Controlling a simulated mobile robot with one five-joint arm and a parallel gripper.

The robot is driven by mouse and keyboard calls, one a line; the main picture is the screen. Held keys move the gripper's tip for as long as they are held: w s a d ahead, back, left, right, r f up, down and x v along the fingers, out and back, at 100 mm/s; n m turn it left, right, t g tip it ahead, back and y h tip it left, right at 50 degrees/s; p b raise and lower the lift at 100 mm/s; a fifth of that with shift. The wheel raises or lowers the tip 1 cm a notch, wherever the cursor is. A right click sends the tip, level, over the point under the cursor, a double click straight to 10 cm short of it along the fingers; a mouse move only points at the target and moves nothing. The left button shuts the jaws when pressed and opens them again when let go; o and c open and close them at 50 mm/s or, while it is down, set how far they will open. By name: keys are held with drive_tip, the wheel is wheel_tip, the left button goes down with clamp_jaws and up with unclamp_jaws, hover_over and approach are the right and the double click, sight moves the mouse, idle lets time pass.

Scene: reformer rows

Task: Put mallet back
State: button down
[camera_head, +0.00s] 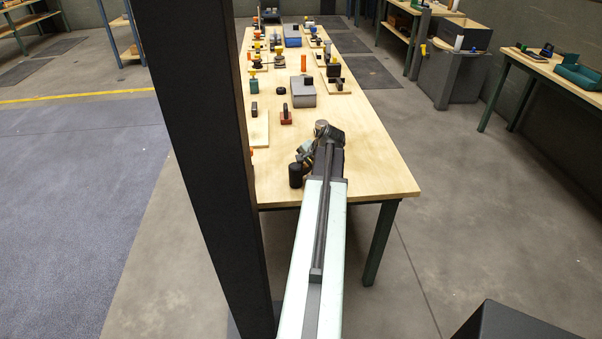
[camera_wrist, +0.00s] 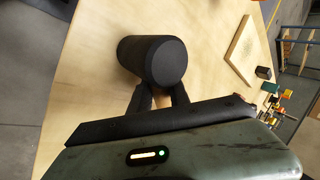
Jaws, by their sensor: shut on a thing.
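The mallet's black cylindrical head (camera_wrist: 157,60) fills the middle of the wrist view, directly in front of my fingers. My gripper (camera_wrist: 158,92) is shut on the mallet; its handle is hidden. In the head view the black mallet (camera_head: 296,175) shows at the left side of my gripper (camera_head: 303,160), over the near end of the long wooden table (camera_head: 370,165). I cannot tell whether it touches the tabletop.
A pale board (camera_head: 259,131) lies at the table's left edge, partly behind my dark column. A red block with a black handle (camera_head: 286,116) and a grey box (camera_head: 302,91) stand farther back, with several small items beyond. The near right tabletop is clear.

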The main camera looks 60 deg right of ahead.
drive_tip(key=shift+w, duration=0.1)
drive_tip(key=c, duration=1.2)
unclamp_jaws()
drive_tip(key=shift+c, duration=0.2)
drive_tip(key=p+v, duration=1)
drive_tip(key=v, duration=0.2)
drive_tip(key=shift+r, duration=0.15)
